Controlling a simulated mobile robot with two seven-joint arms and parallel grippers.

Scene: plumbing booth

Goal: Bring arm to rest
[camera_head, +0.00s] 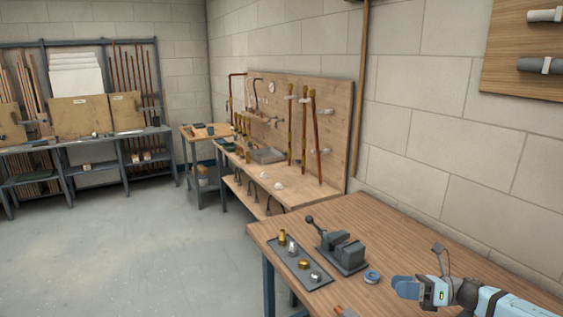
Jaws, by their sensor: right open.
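My right gripper (408,288) is at the lower right, above the right part of the near wooden workbench (400,232). Its jaws are open and I see nothing held between them. My blue and dark right arm comes in from the lower right corner. My left gripper is not in view.
A grey vise (343,251) stands on the near bench, left of my right gripper. A dark tray (290,259) with several fittings lies beside it. Behind are a pegboard bench (322,192) and a block wall. Floor at left is clear.

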